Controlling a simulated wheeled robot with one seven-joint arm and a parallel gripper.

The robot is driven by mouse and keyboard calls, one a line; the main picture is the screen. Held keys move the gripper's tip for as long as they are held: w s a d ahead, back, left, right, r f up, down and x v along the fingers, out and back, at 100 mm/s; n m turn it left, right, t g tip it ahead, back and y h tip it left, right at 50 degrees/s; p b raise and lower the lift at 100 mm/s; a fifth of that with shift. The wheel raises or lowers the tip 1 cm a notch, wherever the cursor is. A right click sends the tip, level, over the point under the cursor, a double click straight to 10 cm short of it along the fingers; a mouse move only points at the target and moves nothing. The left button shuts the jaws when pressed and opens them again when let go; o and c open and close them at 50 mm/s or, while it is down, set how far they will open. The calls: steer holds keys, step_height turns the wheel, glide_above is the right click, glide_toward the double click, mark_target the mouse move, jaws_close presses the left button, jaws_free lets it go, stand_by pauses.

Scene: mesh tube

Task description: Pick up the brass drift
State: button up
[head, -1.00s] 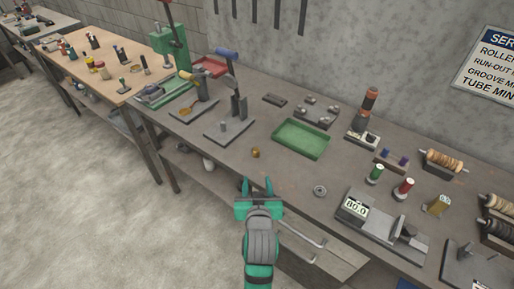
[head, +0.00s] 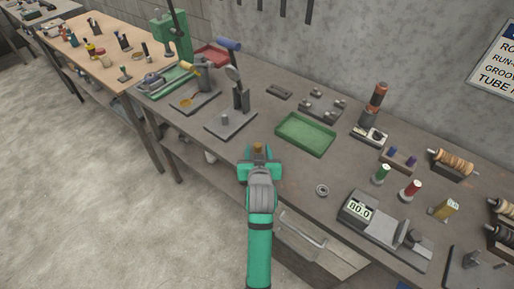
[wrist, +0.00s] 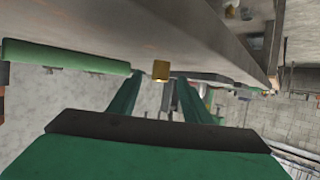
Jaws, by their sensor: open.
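The brass drift (head: 258,147) is a small gold-brown piece standing near the front edge of the grey workbench (head: 290,180). In the wrist view the brass drift (wrist: 160,70) is a small gold block, lined up with the gap between my fingers. My gripper (head: 259,157) is open and empty at the bench's front edge, its two fingers either side of the drift's line. In the wrist view my gripper (wrist: 159,90) has its green fingers apart, with the drift just beyond their tips. The drift's lower part is hidden in the head view.
A green tray (head: 306,151) lies behind and right of the drift. A press-like tool on a grey base (head: 230,125) stands to its left. A metal ring (head: 322,190) and a gauge reading 80.0 (head: 358,209) are to the right. Bare bench surrounds the drift.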

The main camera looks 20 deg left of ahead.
mark_target(258, 148)
steer(key=shift+x, duration=1.95)
jaws_close()
steer(key=shift+r, duration=0.1)
